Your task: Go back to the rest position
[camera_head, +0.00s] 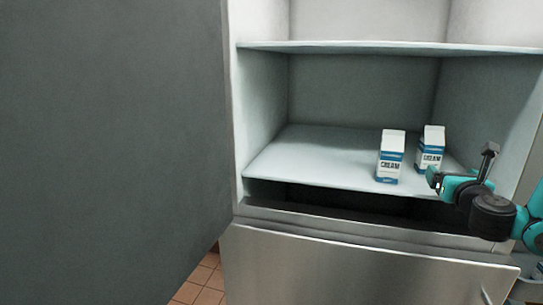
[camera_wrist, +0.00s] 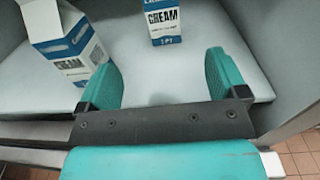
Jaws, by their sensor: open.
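My gripper (camera_wrist: 165,80) is open, with its two teal fingers apart and nothing between them. In the head view my gripper (camera_head: 433,178) is at the right, at the front edge of the fridge shelf. Two cream cartons stand upright on that shelf. The front carton (camera_head: 389,158) also shows at the upper left in the wrist view (camera_wrist: 66,50), close to the left finger. The rear carton (camera_head: 430,150) shows at the top of the wrist view (camera_wrist: 162,22), ahead of the gap between the fingers and apart from them.
The fridge shelf (camera_head: 305,160) is bare left of the cartons. An upper shelf (camera_head: 350,47) spans above. The open grey door (camera_head: 110,140) fills the left of the head view. A lower metal drawer front (camera_head: 350,268) stands below, and tiled floor (camera_head: 200,283) shows at the bottom.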

